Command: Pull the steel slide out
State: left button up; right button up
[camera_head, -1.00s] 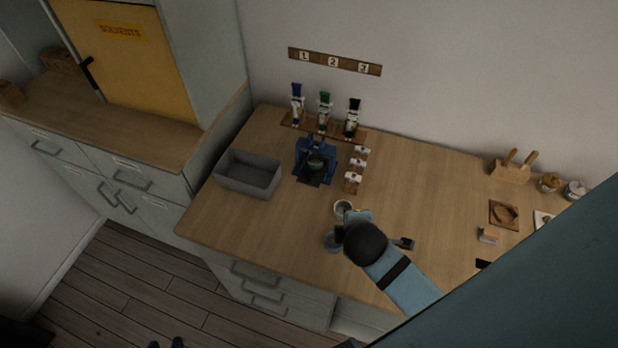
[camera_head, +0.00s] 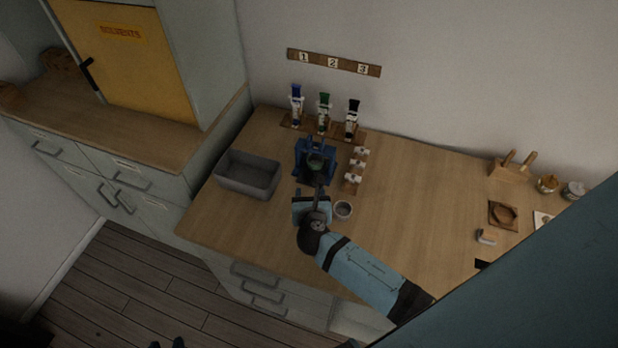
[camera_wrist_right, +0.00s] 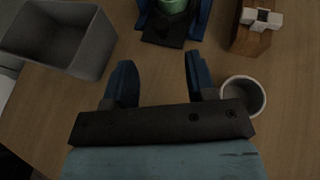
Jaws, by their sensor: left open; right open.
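The blue fixture (camera_head: 316,155) stands on the bench and holds a round green piece (camera_head: 316,162). A dark flat plate, which appears to be the steel slide (camera_wrist_right: 163,32), sticks out of its front in the right wrist view. My right gripper (camera_wrist_right: 160,78) is open and empty, its two fingers pointing at the fixture, with bare bench between them and the plate. In the head view my right arm partly covers the fixture's front. Two dark tips of my left gripper (camera_head: 167,344) show apart at the bottom edge, away from the bench.
A grey bin (camera_head: 248,175) stands left of the fixture. A small cup (camera_head: 343,210) is close beside my right gripper's right finger. Wooden blocks with white tops (camera_head: 355,170) stand right of the fixture.

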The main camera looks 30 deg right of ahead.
aim_at(309, 175)
jog(key=x, duration=0.8)
jog(key=shift+w+d+f, duration=0.1)
jog(key=shift+w+f, duration=0.05)
jog(key=shift+w, duration=0.1)
